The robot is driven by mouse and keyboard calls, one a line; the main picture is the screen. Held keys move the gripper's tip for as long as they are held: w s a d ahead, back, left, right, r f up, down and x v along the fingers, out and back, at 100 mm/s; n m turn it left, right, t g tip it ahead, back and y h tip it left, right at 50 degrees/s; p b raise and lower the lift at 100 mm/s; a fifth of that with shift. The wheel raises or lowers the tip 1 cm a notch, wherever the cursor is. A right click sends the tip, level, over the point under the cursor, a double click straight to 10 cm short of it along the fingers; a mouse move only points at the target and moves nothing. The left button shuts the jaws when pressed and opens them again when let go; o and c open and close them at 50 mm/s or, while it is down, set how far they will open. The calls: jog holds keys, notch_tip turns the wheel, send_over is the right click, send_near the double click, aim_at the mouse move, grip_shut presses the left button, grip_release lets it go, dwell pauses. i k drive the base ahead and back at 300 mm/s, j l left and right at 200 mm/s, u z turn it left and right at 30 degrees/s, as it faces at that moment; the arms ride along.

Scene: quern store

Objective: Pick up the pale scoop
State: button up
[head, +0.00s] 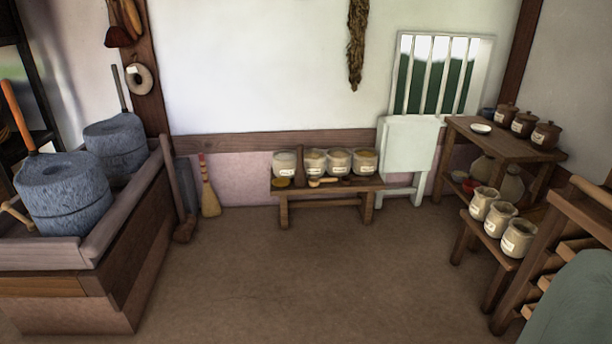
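A small pale scoop (325,182) lies on the low wooden bench (322,189) against the back wall. It lies flat near the front of the bench top, in front of the row of pale jars. A dark upright wooden piece (300,163) stands just left of it. A dark small item (346,181) lies to its right, too small to make out. A yellowish round item (282,183) is at the bench's left end. My gripper is not in view.
Stone querns (62,195) sit in a wooden bin at left. A broom (208,190) leans by the wall. A pale panel (406,146) stands right of the bench. Shelves with jars (517,238) and a slatted wooden frame (560,250) line the right. The floor (300,275) between is clear.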

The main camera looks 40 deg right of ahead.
aim_at(323, 182)
jog(key=z, duration=1.35)
jog(key=i+l, duration=0.1)
jog(key=i, duration=0.45)
jog(key=i+l, duration=0.1)
jog(key=i, duration=0.5)
jog(key=i+l, duration=0.1)
jog(key=i, duration=0.45)
jog(key=i+l+u, duration=0.1)
jog(key=i, duration=0.5)
jog(key=i+l, duration=0.15)
jog(key=i, duration=0.4)
jog(key=i+l, duration=0.15)
jog(key=i, duration=0.45)
